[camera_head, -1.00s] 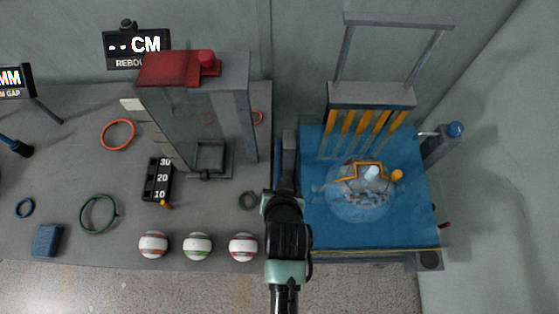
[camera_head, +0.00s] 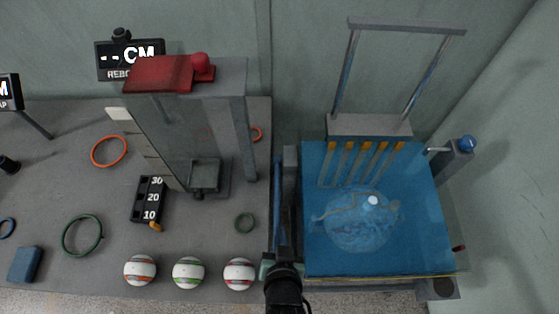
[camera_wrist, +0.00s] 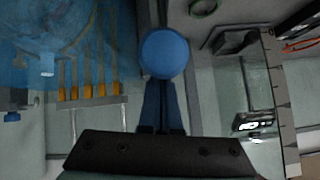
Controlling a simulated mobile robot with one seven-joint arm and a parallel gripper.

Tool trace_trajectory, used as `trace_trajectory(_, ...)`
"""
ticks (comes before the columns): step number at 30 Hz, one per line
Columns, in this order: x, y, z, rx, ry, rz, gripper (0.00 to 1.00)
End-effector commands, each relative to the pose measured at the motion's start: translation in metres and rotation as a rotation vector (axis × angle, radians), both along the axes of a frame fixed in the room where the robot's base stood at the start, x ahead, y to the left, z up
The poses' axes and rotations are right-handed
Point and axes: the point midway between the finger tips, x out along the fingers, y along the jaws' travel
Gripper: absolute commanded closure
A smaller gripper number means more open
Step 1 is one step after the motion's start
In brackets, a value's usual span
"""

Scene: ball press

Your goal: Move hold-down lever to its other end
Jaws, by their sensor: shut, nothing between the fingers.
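A long blue bar (camera_head: 279,205), which looks like the hold-down lever, runs along the left side of the blue tank (camera_head: 428,225) in the head view. My gripper (camera_head: 282,268) is at the near end of the bar in the head view. It is shut and empty. Inside the tank, a pale round shape (camera_head: 355,222) lies under the blue.
A grey tower (camera_head: 238,125) with a red top stands left of the bar. Several striped balls (camera_head: 188,272) lie along the table's front edge. A post with a blue ball (camera_head: 466,143) stands right of the tank. Orange-topped bars (camera_head: 366,147) line its back.

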Motion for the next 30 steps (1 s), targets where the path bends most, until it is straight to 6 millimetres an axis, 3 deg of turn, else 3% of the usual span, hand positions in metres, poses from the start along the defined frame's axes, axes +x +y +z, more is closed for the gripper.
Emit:
trace_trajectory(1, -0.008, 0.001, -0.012, 0.0, 0.033, 0.003, 1.0)
trace_trajectory(11, -0.007, 0.0, -0.008, -0.001, 0.032, 0.003, 1.0)
trace_trajectory(16, 0.002, 0.0, 0.014, 0.0, 0.023, 0.002, 1.0)
trace_trajectory(21, 0.019, 0.0, 0.048, -0.001, 0.003, 0.001, 1.0)
trace_trajectory(23, 0.002, -0.001, 0.042, 0.0, 0.008, 0.001, 1.0)
trace_trajectory(30, -0.037, -0.003, 0.065, 0.0, 0.004, 0.001, 1.0)
